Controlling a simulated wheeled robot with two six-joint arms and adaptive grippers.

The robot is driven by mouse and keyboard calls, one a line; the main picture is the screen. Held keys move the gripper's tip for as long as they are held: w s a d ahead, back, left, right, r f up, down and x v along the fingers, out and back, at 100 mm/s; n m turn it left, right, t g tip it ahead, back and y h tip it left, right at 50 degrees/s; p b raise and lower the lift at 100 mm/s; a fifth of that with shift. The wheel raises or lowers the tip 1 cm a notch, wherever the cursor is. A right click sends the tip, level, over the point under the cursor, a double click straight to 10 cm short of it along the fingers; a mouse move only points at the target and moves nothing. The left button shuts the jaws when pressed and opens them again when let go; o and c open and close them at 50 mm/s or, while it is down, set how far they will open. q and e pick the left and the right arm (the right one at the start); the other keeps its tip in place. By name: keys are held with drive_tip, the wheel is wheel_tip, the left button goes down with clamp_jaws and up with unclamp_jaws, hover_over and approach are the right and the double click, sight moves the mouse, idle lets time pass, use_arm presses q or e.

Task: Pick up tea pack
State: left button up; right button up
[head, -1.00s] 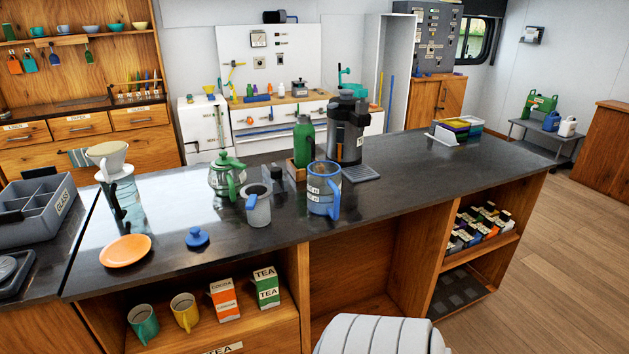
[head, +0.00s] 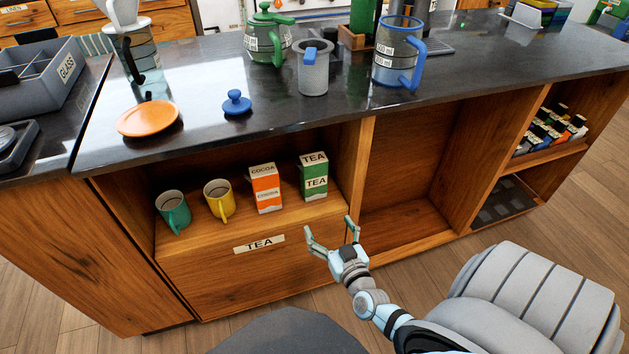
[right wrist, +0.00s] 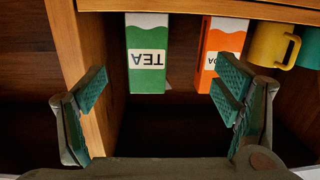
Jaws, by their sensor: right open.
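The tea pack (head: 314,176) is a green and white box labelled TEA. It stands upright on the shelf under the counter, right of the orange and white cocoa pack (head: 265,187). In the right wrist view the tea pack (right wrist: 147,55) appears upside down, between and beyond the fingers, with the cocoa pack (right wrist: 221,48) beside it. My right gripper (head: 331,228) is open and empty, in front of the shelf and below the tea pack, apart from it. In the right wrist view the gripper's fingers (right wrist: 158,95) are spread wide. My left gripper is not in view.
A yellow mug (head: 218,200) and a green mug (head: 173,211) stand left on the same shelf. A wooden divider (head: 353,170) is close right of the tea pack. The counter (head: 300,112) overhangs the shelf. The compartment right of the divider is empty.

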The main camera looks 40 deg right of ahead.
sight(316, 182)
drive_tip(key=shift+m+t+h, duration=0.4)
drive_tip(key=shift+m+h, duration=0.1)
drive_tip(key=shift+h, duration=0.1)
drive_tip(key=b+x, duration=0.1)
drive_tip(key=x, duration=0.3)
drive_tip(key=r+b+x, duration=0.1)
drive_tip(key=x, duration=0.2)
drive_tip(key=d+r+b+x, duration=0.1)
drive_tip(key=x, duration=0.3)
drive_tip(key=shift+w+d+r+b, duration=0.1)
drive_tip(key=shift+w+d+b, duration=0.05)
drive_tip(key=shift+b, duration=0.2)
drive_tip(key=b+x, duration=0.1)
drive_tip(key=x, duration=0.2)
drive_tip(key=shift+d+b, duration=0.2)
drive_tip(key=shift+b, duration=0.2)
drive_tip(key=shift+w, duration=0.25)
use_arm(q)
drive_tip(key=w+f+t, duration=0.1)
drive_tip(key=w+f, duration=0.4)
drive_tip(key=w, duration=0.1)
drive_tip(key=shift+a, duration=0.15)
use_arm(e)
drive_tip(key=shift+r, duration=0.1)
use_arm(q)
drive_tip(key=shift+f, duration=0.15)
use_arm(e)
drive_tip(key=c, duration=1.3)
